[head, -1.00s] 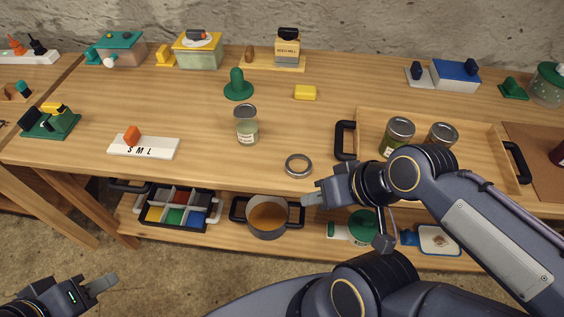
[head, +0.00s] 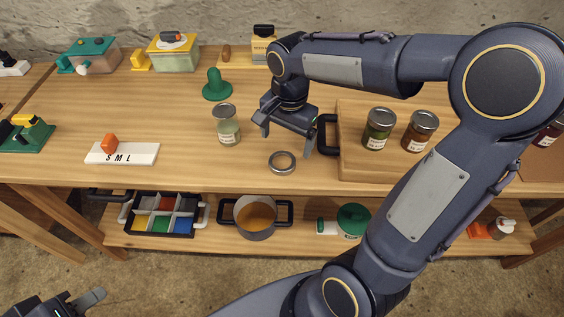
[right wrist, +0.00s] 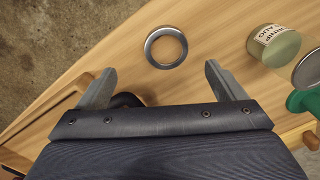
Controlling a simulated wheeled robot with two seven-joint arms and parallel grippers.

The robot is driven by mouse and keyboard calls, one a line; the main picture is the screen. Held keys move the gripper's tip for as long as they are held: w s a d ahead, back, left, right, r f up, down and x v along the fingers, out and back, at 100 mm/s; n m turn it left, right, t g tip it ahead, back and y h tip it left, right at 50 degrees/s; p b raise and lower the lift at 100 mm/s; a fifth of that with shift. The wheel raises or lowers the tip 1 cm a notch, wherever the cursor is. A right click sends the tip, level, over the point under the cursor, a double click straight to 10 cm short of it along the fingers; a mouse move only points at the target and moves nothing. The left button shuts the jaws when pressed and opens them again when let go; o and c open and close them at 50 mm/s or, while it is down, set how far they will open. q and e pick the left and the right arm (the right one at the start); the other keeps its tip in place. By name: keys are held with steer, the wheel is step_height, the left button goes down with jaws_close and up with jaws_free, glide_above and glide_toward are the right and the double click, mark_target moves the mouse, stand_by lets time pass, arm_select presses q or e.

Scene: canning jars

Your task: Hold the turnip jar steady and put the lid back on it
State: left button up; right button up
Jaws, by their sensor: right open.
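The turnip jar (head: 227,128), clear with a pale label and a greyish round top, stands upright on the table; it also shows in the right wrist view (right wrist: 275,47). The lid (head: 282,153), a silver ring, lies flat on the table, right of the jar and nearer the front edge. In the right wrist view the lid (right wrist: 152,46) lies just beyond the fingertips. My right gripper (head: 284,138) is open and empty above the table, behind the lid, fingers pointing down. My left gripper (head: 92,298) is low at the bottom left, away from the table; its jaw opening is unclear.
A wooden tray (head: 345,170) with a black handle and two lidded jars (head: 379,129) (head: 420,131) stands to the right. A green knobbed object (head: 216,88) is behind the turnip jar, and a white S M L sign (head: 122,154) to its left. My right arm covers the back right.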

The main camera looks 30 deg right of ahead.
mark_target(282, 165)
steer(key=shift+w+f+m, duration=0.4)
steer(key=shift+w, duration=0.25)
steer(key=shift+f, duration=1.3)
step_height(282, 165, down, 5)
steer(key=shift+a+f, duration=0.1)
steer(key=shift+f, duration=0.05)
steer(key=c, duration=1)
